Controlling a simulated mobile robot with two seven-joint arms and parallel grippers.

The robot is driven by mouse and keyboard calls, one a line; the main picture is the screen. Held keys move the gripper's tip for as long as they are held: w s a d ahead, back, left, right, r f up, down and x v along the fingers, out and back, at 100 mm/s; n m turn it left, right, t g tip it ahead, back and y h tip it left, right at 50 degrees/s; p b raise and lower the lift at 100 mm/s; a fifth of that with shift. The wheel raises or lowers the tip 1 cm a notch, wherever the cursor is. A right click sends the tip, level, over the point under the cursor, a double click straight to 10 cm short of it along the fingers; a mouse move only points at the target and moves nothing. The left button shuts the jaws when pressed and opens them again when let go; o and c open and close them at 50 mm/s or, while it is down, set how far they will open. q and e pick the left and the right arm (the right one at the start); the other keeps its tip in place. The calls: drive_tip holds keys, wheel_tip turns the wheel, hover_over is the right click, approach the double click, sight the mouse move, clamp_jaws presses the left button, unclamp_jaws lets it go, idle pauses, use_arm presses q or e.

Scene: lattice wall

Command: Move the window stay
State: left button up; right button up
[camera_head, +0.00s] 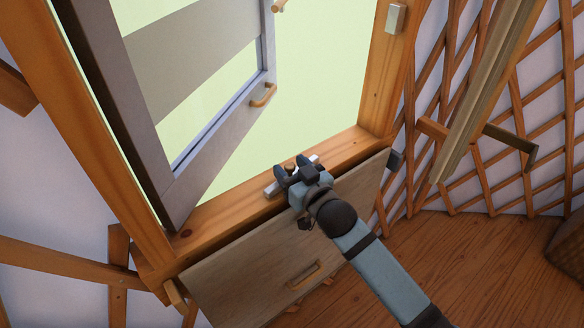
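The window stay (271,189) is a short pale bar lying along the wooden sill (222,212) of the window frame. A small brown knob shows on it, between my fingers. My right gripper (291,174) reaches in from the lower right and is over the middle of the stay, with its dark fingertips around the knob. Whether the fingers press on it cannot be told. The window sash (237,122) is grey, stands swung open at the left, and has a small wooden handle (264,95). My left gripper is not in view.
A wooden panel with a slot handle (233,285) hangs below the sill. The right frame post (377,85) carries a pale catch (396,17). A lattice wall (515,90) and a slanted wooden board with a handle (470,100) stand at the right. Bare floor (470,265) lies below.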

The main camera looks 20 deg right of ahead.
drive_tip(key=shift+s+d, duration=0.1)
drive_tip(key=shift+s, duration=0.2)
drive_tip(key=b+v, duration=0.2)
drive_tip(key=v, duration=1.1)
drive_tip(key=shift+s, duration=0.1)
